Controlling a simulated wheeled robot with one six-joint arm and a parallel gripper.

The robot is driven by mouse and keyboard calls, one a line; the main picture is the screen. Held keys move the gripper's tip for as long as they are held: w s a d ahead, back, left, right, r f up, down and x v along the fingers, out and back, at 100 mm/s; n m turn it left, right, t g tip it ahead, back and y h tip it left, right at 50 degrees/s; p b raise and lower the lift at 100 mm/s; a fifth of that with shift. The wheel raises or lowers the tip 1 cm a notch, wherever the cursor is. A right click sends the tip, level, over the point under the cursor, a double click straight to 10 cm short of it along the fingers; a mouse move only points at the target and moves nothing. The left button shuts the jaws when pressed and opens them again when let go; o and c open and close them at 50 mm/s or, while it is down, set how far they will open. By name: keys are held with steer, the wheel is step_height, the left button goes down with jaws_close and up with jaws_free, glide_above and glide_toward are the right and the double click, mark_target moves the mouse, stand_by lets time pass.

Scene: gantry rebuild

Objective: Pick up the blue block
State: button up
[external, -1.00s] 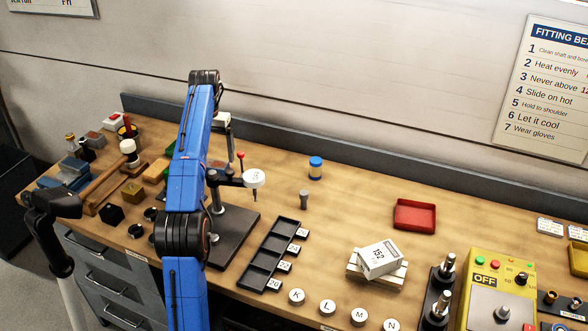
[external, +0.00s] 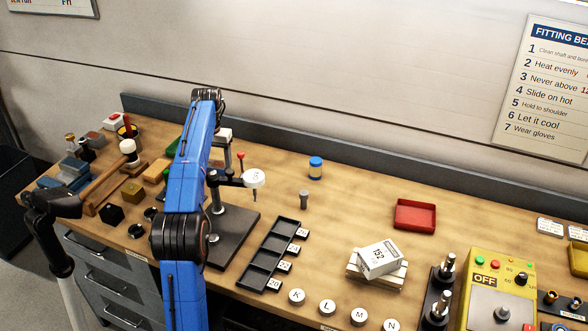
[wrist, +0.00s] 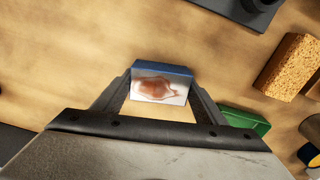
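The blue block (wrist: 162,68) shows in the wrist view. It has a blue side and a pale face with a reddish-brown blotch. My gripper (wrist: 162,88) has one finger at each side of the block, with the fingertips right up against or very near its edges. I cannot tell whether they press on it, or whether the block rests on the bench. In the external view my blue arm hides the block and the gripper.
A green object (wrist: 245,120) lies close beside the right finger, with a cork-like block (wrist: 288,66) farther right. A press stand (external: 228,240) is right of my arm on the wooden bench (external: 345,215). A red tray (external: 415,216) lies farther right.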

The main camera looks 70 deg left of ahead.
steer(key=c, duration=0.5)
steer(key=shift+r, duration=0.1)
